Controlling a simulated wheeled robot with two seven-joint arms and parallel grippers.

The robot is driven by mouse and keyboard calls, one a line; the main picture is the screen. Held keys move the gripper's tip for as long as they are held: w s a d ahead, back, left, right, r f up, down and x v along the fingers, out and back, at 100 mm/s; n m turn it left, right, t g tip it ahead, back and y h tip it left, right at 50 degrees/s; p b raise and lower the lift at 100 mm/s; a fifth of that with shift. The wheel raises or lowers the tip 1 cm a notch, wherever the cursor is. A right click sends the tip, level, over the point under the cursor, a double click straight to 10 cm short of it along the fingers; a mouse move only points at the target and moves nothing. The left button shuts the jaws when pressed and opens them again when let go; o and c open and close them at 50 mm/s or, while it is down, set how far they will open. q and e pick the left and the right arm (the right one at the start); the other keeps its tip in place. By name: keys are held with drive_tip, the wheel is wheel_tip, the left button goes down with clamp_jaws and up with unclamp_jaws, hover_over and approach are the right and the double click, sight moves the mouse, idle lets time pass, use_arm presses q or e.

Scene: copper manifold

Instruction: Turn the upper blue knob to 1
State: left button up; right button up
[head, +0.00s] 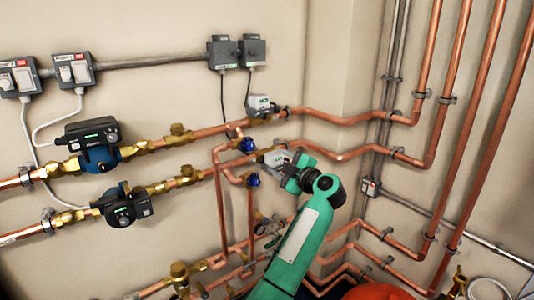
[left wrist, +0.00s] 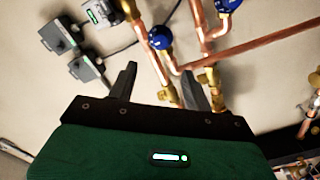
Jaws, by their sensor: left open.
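The upper blue knob (head: 247,145) is on the copper pipework in the middle of the head view. A second blue knob (head: 253,180) is just below it. In the left wrist view, what looks like the upper knob (left wrist: 160,37) lies beyond my fingertips, and the other knob (left wrist: 228,4) is at the top edge. My left gripper (head: 294,174) is right of the knobs in the head view, apart from them. In the left wrist view its fingers (left wrist: 158,84) are spread with nothing held. Number marks on the knobs are too small to read. My right gripper is not in view.
A grey valve actuator (head: 277,157) sits close by my left gripper, and a similar one (head: 262,103) is above. Two black-faced pumps (head: 92,140) (head: 122,206) are at left. Copper pipes surround the knobs. A red rounded object (head: 373,291) is at the bottom.

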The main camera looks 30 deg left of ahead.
sight(252, 147)
use_arm(q)
drive_tip(key=p+x, duration=0.1)
drive_tip(key=x, duration=1.2)
drive_tip(key=shift+a+p, duration=0.3)
drive_tip(key=shift+p, duration=0.05)
drive_tip(key=shift+f, duration=0.1)
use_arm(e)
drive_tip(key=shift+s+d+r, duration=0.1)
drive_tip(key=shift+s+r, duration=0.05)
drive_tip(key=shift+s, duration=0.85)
use_arm(q)
drive_tip(key=shift+c, duration=0.7)
drive_tip(key=c, duration=0.8)
